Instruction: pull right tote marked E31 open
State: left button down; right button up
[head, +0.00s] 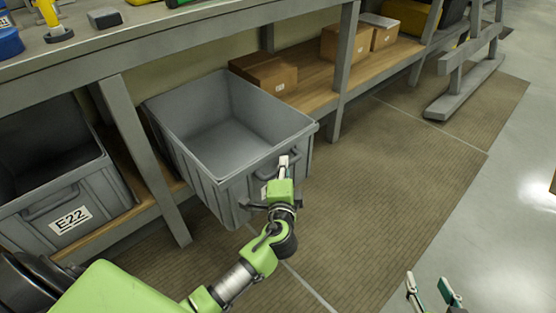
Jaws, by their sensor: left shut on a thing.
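The right tote (185,163) is an empty grey bin, pulled well out from the shelf under the bench. Its front wall faces me, and the white label on it is mostly hidden behind my gripper, so E31 cannot be read. My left gripper (283,165) is at the front of this tote, shut on its handle (293,168). My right gripper (430,288) is at the bottom right edge, low over the floor, with its fingers apart and nothing between them.
A second grey tote marked E22 (38,222) sits on the shelf at the left. Cardboard boxes (264,72) lie on the wooden shelf behind. A grey bench post (140,150) stands between the totes. The brown mat (400,170) at the right is clear.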

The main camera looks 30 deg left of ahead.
pick_arm(q)
jog(key=shift+s+d, duration=0.15)
pick_arm(e)
jog(key=shift+a, duration=0.1)
pick_arm(q)
jog(key=c, duration=2)
grip_release()
jog(key=shift+c, duration=0.2)
pick_arm(e)
jog(key=shift+a, duration=0.1)
jog(key=shift+r, duration=0.1)
pick_arm(q)
jog(key=shift+d, duration=0.1)
jog(key=v, duration=1.2)
pick_arm(e)
jog(key=shift+a, duration=0.2)
pick_arm(q)
jog(key=shift+r, duration=0.1)
pick_arm(e)
jog(key=shift+d, duration=0.15)
